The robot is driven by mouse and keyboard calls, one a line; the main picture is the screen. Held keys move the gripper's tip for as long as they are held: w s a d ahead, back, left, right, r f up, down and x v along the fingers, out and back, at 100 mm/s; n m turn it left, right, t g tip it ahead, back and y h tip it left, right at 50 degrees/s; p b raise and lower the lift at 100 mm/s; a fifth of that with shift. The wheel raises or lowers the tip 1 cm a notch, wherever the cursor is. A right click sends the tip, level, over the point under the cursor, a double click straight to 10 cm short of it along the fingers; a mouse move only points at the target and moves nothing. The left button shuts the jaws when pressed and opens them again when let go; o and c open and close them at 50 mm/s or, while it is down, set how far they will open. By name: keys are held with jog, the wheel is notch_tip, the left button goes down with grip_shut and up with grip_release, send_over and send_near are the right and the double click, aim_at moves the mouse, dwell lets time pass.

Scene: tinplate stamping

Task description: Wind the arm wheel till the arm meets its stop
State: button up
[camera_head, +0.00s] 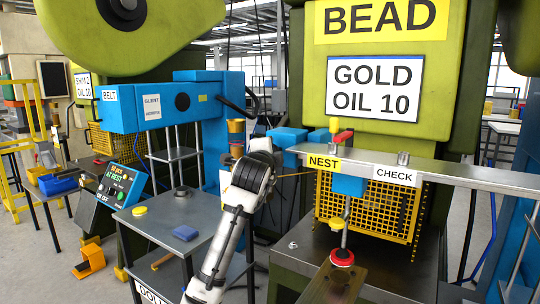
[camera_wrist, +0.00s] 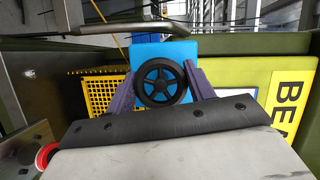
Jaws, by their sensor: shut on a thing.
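The wheel (camera_wrist: 162,82), black and spoked, sits in front of a blue block (camera_wrist: 150,50) in the wrist view. My gripper (camera_wrist: 161,79) is shut on the wheel, with a purple finger on either side of its rim. In the head view the wheel and fingertips are hidden behind my dark wrist, near the blue housing (camera_head: 288,138) at the left end of a steel bar (camera_head: 452,172). The bar carries NEST and CHECK labels and spans the front of the BEAD press. I cannot tell where the arm's stop is.
The blue BELT beam (camera_head: 135,112) is at upper left.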

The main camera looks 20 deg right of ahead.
jog(key=o, duration=0.7)
jog(key=f+b+v, duration=0.1)
jog(key=b+v, duration=0.2)
jog(key=v, duration=1)
jog(key=shift+s+r, duration=0.4)
jog(key=shift+a, duration=0.15)
